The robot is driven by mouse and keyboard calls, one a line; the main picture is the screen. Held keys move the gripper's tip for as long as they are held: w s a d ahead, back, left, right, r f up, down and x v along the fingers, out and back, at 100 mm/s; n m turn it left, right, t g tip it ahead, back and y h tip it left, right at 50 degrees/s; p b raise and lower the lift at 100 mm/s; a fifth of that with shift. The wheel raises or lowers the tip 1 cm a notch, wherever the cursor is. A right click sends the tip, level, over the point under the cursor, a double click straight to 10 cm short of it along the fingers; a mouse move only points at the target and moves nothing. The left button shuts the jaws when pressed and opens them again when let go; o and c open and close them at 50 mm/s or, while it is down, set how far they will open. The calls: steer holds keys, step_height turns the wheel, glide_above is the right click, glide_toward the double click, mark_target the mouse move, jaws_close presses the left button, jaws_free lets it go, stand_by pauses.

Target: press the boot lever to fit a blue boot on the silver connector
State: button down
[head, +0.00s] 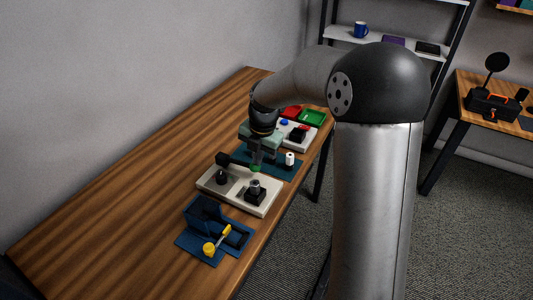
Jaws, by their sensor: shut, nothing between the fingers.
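My gripper (257,163) points down over the bench, beside a white station (226,194). Its fingers are small and dark in this view, shut with nothing between them. The white station carries a black arm or lever (231,160), a dark round post (221,177) and a black block with a grey top (255,190). A green spot (255,168) shows just below the fingertips; I cannot tell whether they touch it. A blue piece (284,122) lies on a farther white station. I cannot make out which part is the boot lever, nor a silver connector.
A blue fixture (190,240) with a yellow-knobbed handle (209,248) stands nearer. A teal mat (284,173) with a white spool (290,158) lies behind. The farther white station (311,143), a red tray (291,111) and a green tray (313,118) follow. The left bench is clear.

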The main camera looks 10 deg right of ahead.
steer(key=shift+s+d+f, duration=0.15)
steer(key=shift+d+f, duration=0.05)
steer(key=shift+f, duration=0.4)
steer(key=shift+s+d+f, duration=0.1)
steer(key=shift+d+f, duration=0.1)
steer(key=shift+f, duration=0.4)
steer(key=shift+s+f+b, duration=0.1)
steer(key=shift+f+b, duration=0.2)
steer(key=shift+s+f, duration=0.1)
steer(key=shift+s, duration=0.05)
steer(key=s+d+r+p, duration=0.1)
steer(key=d+r, duration=0.1)
steer(key=r, duration=0.5)
steer(key=s+d+r+p, duration=0.1)
steer(key=r, duration=0.5)
steer(key=shift+s+d+r, duration=0.4)
steer(key=s+f+m, duration=0.3)
steer(key=s+m, duration=0.9)
steer(key=m, duration=0.1)
steer(key=s+a+f+m+h, duration=0.1)
steer(key=s+f+m, duration=0.3)
steer(key=s+m, duration=0.9)
steer(key=shift+m+g, duration=0.3)
steer(key=shift+m, duration=0.5)
